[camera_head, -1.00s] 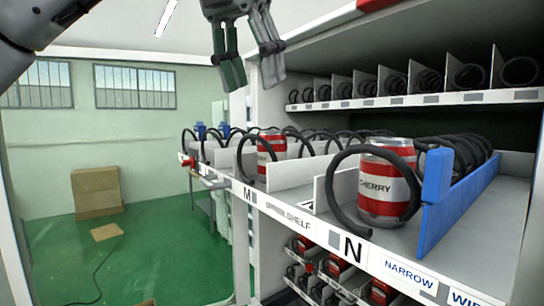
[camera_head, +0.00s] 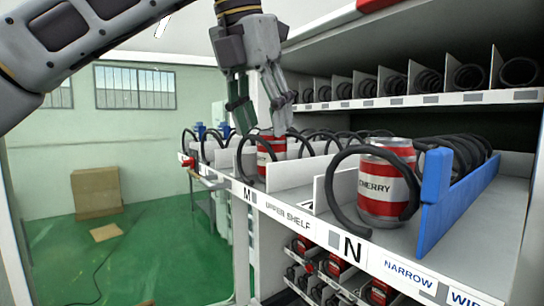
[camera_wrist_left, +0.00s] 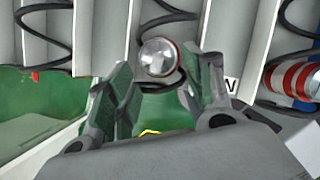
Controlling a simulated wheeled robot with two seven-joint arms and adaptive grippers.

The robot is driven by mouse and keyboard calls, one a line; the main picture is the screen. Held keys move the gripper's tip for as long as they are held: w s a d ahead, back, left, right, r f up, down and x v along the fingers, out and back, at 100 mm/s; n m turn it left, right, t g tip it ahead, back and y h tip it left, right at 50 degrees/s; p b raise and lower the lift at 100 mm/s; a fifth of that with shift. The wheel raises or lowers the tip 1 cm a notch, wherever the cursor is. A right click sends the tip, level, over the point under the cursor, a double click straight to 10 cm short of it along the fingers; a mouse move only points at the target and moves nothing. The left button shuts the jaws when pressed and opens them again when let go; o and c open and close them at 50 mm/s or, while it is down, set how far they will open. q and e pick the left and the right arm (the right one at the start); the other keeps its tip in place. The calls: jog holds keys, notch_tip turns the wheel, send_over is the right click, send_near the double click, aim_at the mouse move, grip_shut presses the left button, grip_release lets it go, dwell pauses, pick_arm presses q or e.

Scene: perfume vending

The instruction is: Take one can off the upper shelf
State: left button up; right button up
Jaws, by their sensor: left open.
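A red and white can (camera_head: 271,150) stands in slot M of the upper shelf (camera_head: 285,215), inside a black coil. My left gripper (camera_head: 262,118) is open, pointing down just above this can. In the left wrist view the silver top of the can (camera_wrist_left: 159,57) shows ahead, between the spread fingertips of the gripper (camera_wrist_left: 160,80); the fingers look clear of it. A second red and white can (camera_head: 384,187), marked CHERRY, stands in slot N inside its coil. It also shows in the left wrist view (camera_wrist_left: 294,79). My right gripper is not in view.
White dividers (camera_head: 291,173) and a blue divider (camera_head: 452,195) separate the slots. A higher shelf (camera_head: 420,100) with coils runs above at the right. Lower cans (camera_head: 340,268) show beneath. Open room with a green floor (camera_head: 150,255) and cardboard box (camera_head: 97,193) lies left.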

aim_at(272, 151)
pick_arm(q)
jog(key=shift+x, duration=0.75)
jog(key=shift+f, duration=0.1)
jog(key=shift+p+x, duration=0.5)
jog(key=shift+x, duration=0.45)
jog(key=shift+p+x, duration=0.35)
jog(key=shift+x, duration=1.2)
jog(key=shift+d, duration=0.15)
jog(key=c, duration=0.8)
